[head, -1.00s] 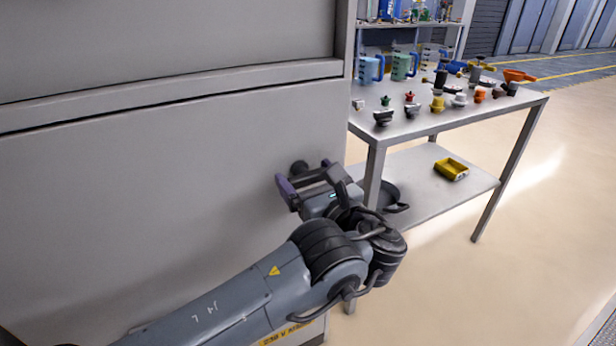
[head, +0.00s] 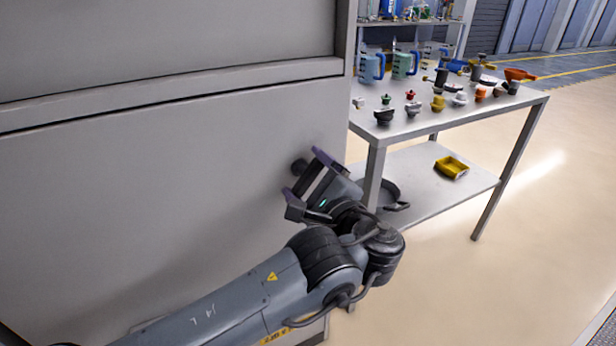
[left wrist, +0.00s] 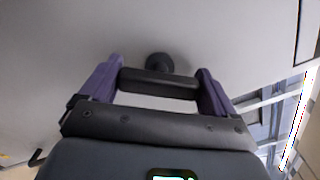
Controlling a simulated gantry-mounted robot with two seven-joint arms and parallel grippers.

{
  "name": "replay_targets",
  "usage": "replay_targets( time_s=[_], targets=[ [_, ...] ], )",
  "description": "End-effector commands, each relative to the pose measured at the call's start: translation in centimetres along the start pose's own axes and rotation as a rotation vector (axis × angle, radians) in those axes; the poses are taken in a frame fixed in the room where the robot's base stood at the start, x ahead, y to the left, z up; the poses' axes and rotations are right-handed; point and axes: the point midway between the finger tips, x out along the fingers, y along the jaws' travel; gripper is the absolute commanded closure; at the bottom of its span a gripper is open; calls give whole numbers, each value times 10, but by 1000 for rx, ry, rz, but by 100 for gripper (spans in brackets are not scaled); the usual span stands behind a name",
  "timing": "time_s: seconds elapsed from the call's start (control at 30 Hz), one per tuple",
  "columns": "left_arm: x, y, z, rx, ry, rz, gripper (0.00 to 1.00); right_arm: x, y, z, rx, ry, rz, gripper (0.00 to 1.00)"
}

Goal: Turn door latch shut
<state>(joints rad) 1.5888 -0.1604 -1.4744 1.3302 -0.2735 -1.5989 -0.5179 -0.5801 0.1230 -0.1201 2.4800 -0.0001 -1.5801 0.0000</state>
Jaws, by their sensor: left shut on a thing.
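The door latch (head: 299,166) is a dark round knob with a bar handle on the grey cabinet door (head: 150,190), near the door's right edge. In the left wrist view the latch's dark bar (left wrist: 158,84) lies between the two purple fingertips, with the round hub behind it against the door. My left gripper (head: 307,178) is shut on the bar's ends and is tilted in the head view. The gripper hides part of the latch in the head view. My right gripper is not in view.
A metal table (head: 450,108) stands right of the cabinet with several caps, fittings and blue-handled jugs on it. Its lower shelf (head: 415,200) holds a yellow bin (head: 451,167) and a dark round pan (head: 390,194). The floor further right is clear.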

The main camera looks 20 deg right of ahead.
Motion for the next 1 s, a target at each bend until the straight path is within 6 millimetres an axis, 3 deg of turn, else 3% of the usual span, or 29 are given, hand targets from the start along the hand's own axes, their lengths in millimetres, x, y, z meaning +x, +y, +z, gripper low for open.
replay_targets(
  time_s=[0.6, 1.0],
  targets=[
    [0, 1, 0, -538, -1, 0, 41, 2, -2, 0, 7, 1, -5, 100],
    [0, 1, 0, -697, -1, 0, 41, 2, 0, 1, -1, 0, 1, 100]
  ],
)
